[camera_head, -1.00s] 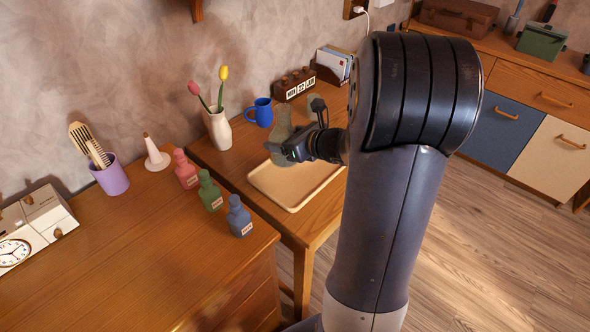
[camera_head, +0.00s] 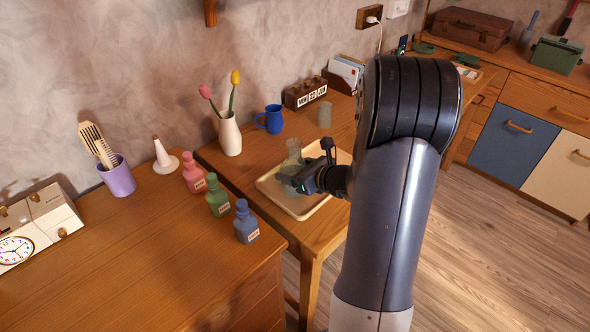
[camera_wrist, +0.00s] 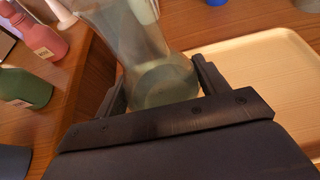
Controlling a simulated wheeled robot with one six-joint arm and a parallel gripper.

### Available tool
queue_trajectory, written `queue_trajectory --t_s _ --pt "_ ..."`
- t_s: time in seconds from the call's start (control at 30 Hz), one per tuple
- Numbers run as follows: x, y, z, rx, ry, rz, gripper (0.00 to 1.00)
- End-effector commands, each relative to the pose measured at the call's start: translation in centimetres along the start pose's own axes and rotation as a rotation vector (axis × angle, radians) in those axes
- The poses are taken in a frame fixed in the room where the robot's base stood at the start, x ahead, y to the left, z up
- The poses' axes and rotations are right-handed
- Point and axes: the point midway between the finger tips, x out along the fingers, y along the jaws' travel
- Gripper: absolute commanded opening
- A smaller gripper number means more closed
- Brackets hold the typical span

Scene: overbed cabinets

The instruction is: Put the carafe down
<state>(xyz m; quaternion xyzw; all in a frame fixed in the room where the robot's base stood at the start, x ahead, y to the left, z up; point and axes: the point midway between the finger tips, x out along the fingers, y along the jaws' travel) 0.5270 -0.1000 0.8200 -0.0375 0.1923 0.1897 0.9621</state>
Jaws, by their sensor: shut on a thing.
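The carafe (camera_head: 292,160) is clear, greenish glass with a narrow neck and wider bottom. In the wrist view the carafe (camera_wrist: 150,60) stands between the two dark fingers of my gripper (camera_wrist: 160,95), which is shut on it. In the head view my gripper (camera_head: 297,183) is over the left part of the pale tray (camera_head: 309,207), with the carafe above or on the tray; whether its base touches cannot be told. The tray also shows in the wrist view (camera_wrist: 260,75).
A clear glass (camera_head: 325,114), a blue mug (camera_head: 271,119) and a white tulip vase (camera_head: 230,135) stand behind the tray. Pink (camera_head: 193,173), green (camera_head: 217,196) and blue (camera_head: 245,222) bottles stand on the left dresser. The tray's right part is clear.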

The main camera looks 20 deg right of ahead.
Motion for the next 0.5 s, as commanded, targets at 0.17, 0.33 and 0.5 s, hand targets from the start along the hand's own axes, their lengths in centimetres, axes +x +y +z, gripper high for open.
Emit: queue_trajectory --t_s 0.17,0.33,0.5 --pt "0.07 -0.01 -0.15 0.0 0.0 0.0 0.78" --pt "0.07 -0.01 -0.15 0.0 0.0 0.0 0.91" --pt "0.07 -0.01 -0.15 0.0 0.0 0.0 0.91"
